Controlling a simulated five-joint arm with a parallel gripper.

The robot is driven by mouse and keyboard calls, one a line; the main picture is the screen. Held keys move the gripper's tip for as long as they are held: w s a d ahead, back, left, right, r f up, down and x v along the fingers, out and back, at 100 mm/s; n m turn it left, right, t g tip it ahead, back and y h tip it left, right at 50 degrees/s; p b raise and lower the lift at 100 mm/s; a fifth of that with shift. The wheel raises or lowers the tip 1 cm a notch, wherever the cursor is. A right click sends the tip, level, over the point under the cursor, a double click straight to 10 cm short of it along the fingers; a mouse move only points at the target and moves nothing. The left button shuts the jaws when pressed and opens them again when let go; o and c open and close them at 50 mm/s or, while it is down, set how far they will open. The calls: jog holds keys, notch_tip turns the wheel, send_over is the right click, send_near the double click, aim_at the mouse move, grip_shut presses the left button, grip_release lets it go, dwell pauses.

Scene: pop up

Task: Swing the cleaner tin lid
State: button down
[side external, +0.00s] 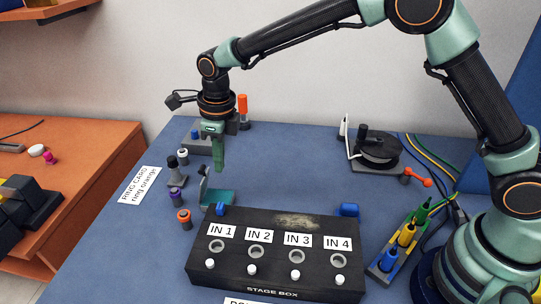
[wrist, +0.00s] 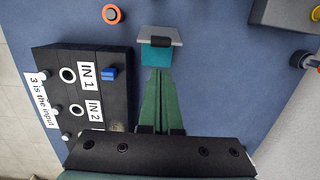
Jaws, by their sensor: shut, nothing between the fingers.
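The cleaner tin (side external: 221,197) is a small teal piece on the blue table, just behind the black stage box. Its grey lid (side external: 203,186) appears to stand up at the tin's left side. In the wrist view the teal tin (wrist: 156,56) lies just beyond my fingertips, with the grey lid (wrist: 148,37) edge-on and a dark knob or hinge (wrist: 160,42) in front of it. My gripper (side external: 219,169) points down above and behind the tin, its green fingers together and empty. The fingertips (wrist: 158,71) overlap the tin's near edge in the wrist view; contact cannot be told.
The stage box (side external: 276,262) with several labelled sockets stands in front. Ringed plugs, including an orange one (side external: 184,218) and a purple one (side external: 176,197), stand left of the tin. A reel (side external: 380,148) and a rack of coloured tools (side external: 405,235) are at right.

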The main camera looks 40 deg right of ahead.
jog(key=shift+w+a+f, duration=0.1)
jog(key=shift+w+a, duration=0.55)
jog(key=shift+a, duration=0.05)
jog(key=shift+w+a, duration=2.35)
